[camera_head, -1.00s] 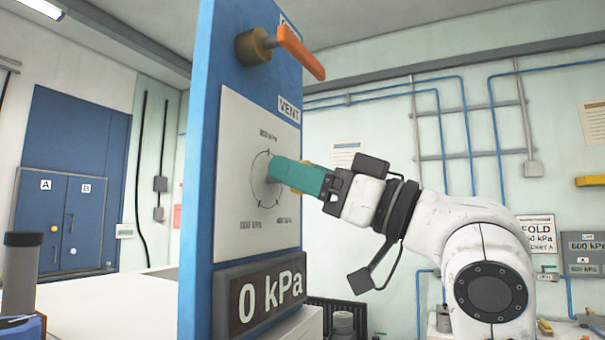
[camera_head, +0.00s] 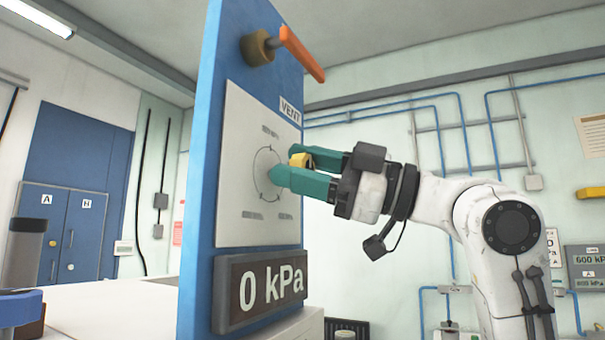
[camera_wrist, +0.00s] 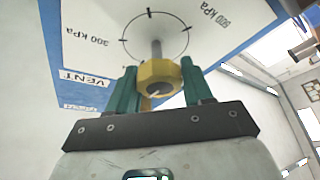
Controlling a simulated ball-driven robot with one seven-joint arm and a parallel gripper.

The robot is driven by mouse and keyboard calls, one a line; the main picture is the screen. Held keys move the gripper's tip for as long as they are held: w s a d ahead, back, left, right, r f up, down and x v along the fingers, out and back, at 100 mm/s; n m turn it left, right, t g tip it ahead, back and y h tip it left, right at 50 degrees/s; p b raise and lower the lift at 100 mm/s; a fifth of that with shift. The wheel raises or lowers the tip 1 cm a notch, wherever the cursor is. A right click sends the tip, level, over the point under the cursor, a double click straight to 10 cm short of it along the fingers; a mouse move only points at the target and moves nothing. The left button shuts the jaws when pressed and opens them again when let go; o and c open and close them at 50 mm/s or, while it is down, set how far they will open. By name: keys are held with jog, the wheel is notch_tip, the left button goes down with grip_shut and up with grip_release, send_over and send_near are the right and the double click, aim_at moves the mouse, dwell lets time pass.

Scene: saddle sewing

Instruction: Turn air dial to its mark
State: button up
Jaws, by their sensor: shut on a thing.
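The air dial's yellow knob (camera_wrist: 160,78) sits on a metal shaft at the middle of a marked circle on the white dial plate. In the head view the knob (camera_head: 300,160) shows between the teal fingers. My gripper (camera_head: 285,164) is shut on the knob, with one finger on each side; both fingers also show in the wrist view (camera_wrist: 161,85). The dial plate (camera_head: 240,200) is on a blue panel (camera_head: 205,130). Its kPa labels are partly readable in the wrist view, including 300 kPa and perhaps 500 or 600 kPa. The display (camera_head: 270,290) below reads 0 kPa.
An orange vent lever (camera_head: 300,55) juts out above the dial, over a VENT label (camera_head: 290,111). A white bench (camera_head: 110,310) stands to the left of the panel. Blue pipes (camera_head: 400,105) run on the wall behind my arm.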

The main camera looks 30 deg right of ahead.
jog(key=shift+n+g, duration=0.4)
jog(key=shift+n, duration=0.2)
jog(key=o, duration=1)
jog(key=shift+c, duration=0.2)
jog(key=b+v, duration=0.3)
jog(key=v, duration=0.7)
jog(key=shift+s+d+f, duration=0.2)
jog(key=shift+d, duration=0.1)
